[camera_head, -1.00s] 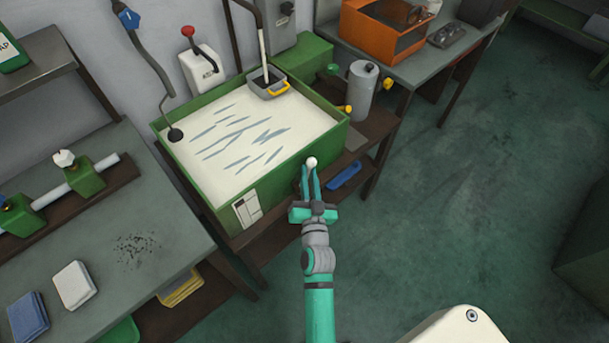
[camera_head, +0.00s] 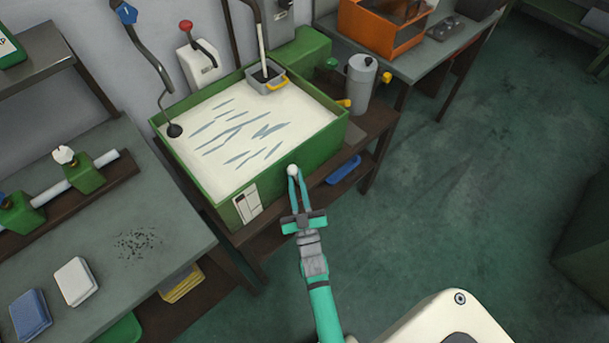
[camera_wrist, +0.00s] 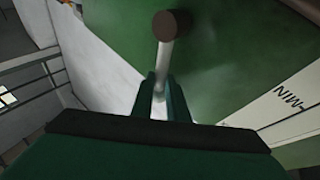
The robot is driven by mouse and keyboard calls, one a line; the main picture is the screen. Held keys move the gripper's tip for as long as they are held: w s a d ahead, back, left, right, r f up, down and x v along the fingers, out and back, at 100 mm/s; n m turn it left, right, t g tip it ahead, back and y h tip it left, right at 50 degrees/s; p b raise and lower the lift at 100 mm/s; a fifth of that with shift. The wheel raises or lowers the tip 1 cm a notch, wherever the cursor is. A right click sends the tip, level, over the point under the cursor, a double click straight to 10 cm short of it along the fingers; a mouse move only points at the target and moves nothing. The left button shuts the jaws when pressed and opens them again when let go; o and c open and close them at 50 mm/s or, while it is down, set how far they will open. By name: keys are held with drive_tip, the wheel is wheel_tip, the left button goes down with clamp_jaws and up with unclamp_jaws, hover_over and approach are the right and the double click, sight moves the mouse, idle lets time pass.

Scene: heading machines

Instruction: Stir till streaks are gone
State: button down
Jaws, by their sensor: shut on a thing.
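A green open tank (camera_head: 228,205) holds pale liquid with several blue-grey streaks (camera_head: 240,130) across its surface. My gripper (camera_head: 293,178) is at the tank's front side, near its front right part. In the wrist view, my gripper (camera_wrist: 160,95) is shut on a pale rod (camera_wrist: 164,62) with a brown round end (camera_wrist: 170,25). In the head view only a small white rounded end (camera_head: 292,169) of the held thing shows at the fingertips. The rod's other end is hidden. I cannot tell whether any part of it touches the tank.
A grey box with a yellow edge (camera_head: 265,84) sits at the tank's back corner. A grey canister (camera_head: 360,85) stands to the right. A grey bench (camera_head: 185,235) is at left. The floor at right is clear.

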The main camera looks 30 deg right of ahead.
drive_tip(key=shift+s+a+f+n+t+y, duration=0.1)
drive_tip(key=shift+a+f+n+t+y, duration=0.2)
drive_tip(key=shift+n, duration=0.45)
drive_tip(key=shift+s+a+f+n+t+y, duration=0.1)
drive_tip(key=shift+a+n+t+y, duration=0.15)
drive_tip(key=shift+n+t+y, duration=0.35)
drive_tip(key=shift+n, duration=0.25)
drive_tip(key=c, duration=2)
unclamp_jaws()
drive_tip(key=shift+a, duration=0.1)
drive_tip(key=v, duration=1)
drive_tip(key=shift+s+f, duration=0.25)
drive_tip(key=shift+s, duration=0.05)
drive_tip(key=shift+a, duration=0.1)
